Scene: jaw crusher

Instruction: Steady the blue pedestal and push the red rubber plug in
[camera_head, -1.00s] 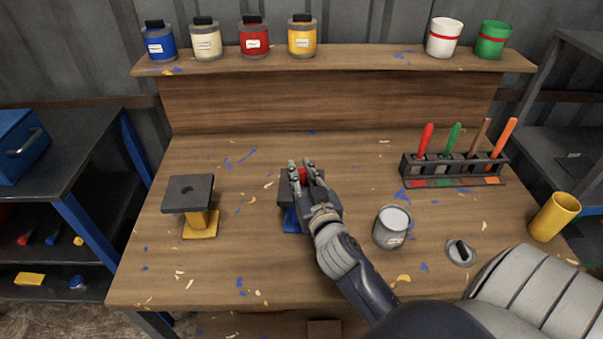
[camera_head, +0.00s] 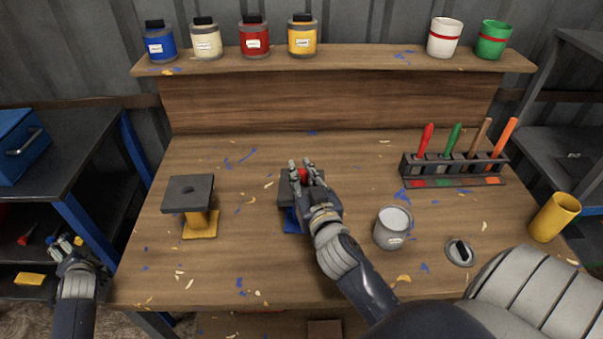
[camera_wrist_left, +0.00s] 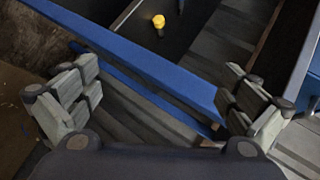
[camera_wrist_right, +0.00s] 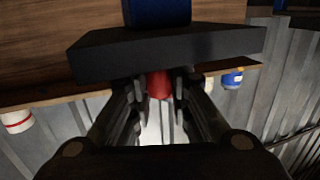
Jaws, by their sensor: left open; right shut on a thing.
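The blue pedestal (camera_head: 290,222) stands mid-table and its dark square top (camera_head: 285,199) is partly hidden by my right gripper (camera_head: 305,167). The red plug (camera_head: 303,175) shows between the right fingers, and in the right wrist view the red plug (camera_wrist_right: 159,84) sits between the fingertips against the dark plate (camera_wrist_right: 170,52). The right gripper is shut on it. How deep the plug sits cannot be seen. My left gripper (camera_head: 66,245) is open and empty, off the table's left edge. The left wrist view shows its fingers (camera_wrist_left: 150,105) spread apart.
A yellow pedestal (camera_head: 200,222) with a dark holed top stands left of the blue one. A grey can (camera_head: 393,228) is close right of my right wrist. A tool rack (camera_head: 455,168) stands at the right. A side shelf (camera_head: 70,220) is near the left gripper.

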